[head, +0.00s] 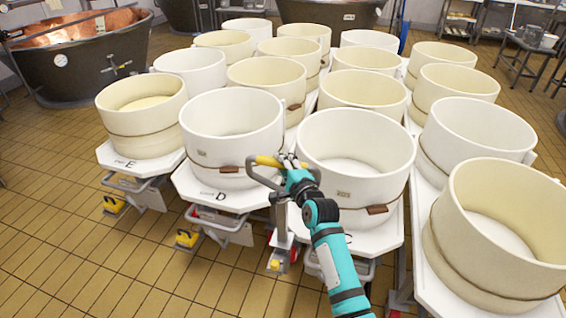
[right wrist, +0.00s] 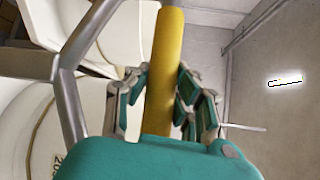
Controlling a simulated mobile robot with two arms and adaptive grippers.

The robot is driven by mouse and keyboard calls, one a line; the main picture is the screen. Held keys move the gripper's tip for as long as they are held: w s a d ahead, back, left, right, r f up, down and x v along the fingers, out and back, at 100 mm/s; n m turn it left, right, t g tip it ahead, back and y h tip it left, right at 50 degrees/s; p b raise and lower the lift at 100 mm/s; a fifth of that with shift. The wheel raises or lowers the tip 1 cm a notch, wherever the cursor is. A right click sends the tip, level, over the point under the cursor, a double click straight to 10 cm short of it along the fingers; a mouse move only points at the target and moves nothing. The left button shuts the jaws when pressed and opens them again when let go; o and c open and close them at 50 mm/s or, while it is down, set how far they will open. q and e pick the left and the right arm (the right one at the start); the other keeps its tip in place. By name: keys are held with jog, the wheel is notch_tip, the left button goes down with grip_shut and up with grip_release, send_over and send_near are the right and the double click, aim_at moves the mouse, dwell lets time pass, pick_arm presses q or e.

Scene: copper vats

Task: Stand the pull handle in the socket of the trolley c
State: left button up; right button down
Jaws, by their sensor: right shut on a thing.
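The pull handle has a grey looped frame and a yellow grip (head: 268,161); its grey shaft (head: 281,218) runs down, roughly upright. My right gripper (head: 288,162) is shut on the yellow grip. In the right wrist view the yellow grip (right wrist: 164,75) passes between my right gripper's fingers (right wrist: 161,100), with the grey frame to its left. Trolley C (head: 385,240) bears a white vat (head: 357,140). The shaft's lower end is at the front left of trolley C, at a grey block with a yellow part (head: 276,265). I cannot tell whether the end is seated in the socket. My left gripper is out of view.
Trolley D (head: 207,194) with its vat stands close left of the handle, and trolley E (head: 119,158) beyond it. A cream vat (head: 502,228) stands at right. More vats stand in rows behind. The tiled floor (head: 70,255) is clear at front left.

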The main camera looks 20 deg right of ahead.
jog(key=shift+f+b, duration=1.45)
jog(key=shift+f, duration=0.6)
jog(key=c, duration=1.1)
grip_release()
jog(key=shift+s+f, duration=0.15)
jog(key=shift+f, duration=0.2)
jog(key=s+d+r, duration=0.1)
jog(key=s, duration=1)
jog(key=shift+s+r, duration=0.4)
